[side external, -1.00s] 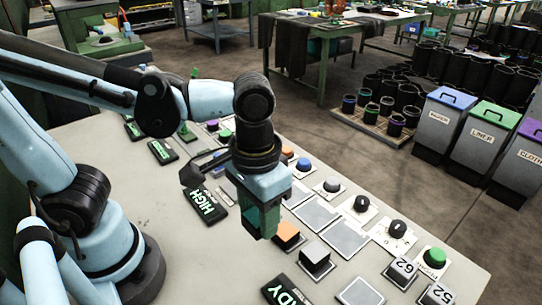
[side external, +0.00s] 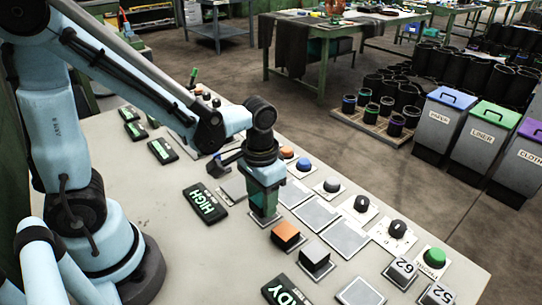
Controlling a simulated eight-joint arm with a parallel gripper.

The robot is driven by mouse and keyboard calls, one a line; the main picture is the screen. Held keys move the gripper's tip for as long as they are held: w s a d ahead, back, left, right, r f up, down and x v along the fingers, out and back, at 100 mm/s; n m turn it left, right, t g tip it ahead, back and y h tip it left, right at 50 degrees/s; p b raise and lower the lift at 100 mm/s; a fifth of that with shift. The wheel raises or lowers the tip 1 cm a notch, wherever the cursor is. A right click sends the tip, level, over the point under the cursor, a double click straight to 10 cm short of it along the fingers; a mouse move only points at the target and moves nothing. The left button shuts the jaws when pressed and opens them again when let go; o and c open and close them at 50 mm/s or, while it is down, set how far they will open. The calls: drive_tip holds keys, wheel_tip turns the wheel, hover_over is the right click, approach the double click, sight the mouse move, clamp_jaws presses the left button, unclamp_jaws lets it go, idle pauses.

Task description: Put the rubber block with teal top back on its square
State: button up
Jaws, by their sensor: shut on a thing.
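My gripper (side external: 264,203) points straight down and is shut on a dark block, the rubber block with teal top (side external: 264,212). The fingers cover most of the block, so its teal top is hard to make out. The block is upright, over or on a pale square (side external: 268,222) on the table, left of the row of empty squares. I cannot tell whether its underside touches the square.
An orange-topped block (side external: 286,235) and a grey-topped block (side external: 315,256) stand just in front. Empty squares (side external: 315,213) lie to the right, with knobs and buttons (side external: 361,204) beyond.

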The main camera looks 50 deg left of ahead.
sight(255, 195)
drive_tip(key=shift+f, duration=1.35)
drive_tip(key=shift+f, duration=0.1)
drive_tip(key=o, duration=1)
wheel_tip(255, 195, up, 12)
drive_tip(key=shift+s+a+r+t, duration=0.1)
drive_tip(key=shift+a+r+t, duration=0.1)
drive_tip(key=shift+a+t, duration=0.1)
drive_tip(key=a+t, duration=0.1)
drive_tip(key=t, duration=0.1)
drive_tip(key=a+t, duration=0.1)
drive_tip(key=t, duration=0.1)
drive_tip(key=a+r+t, duration=0.1)
drive_tip(key=t, duration=0.1)
drive_tip(key=shift+s+a+t, duration=0.15)
drive_tip(key=shift+a+t, duration=0.15)
drive_tip(key=shift+a, duration=0.1)
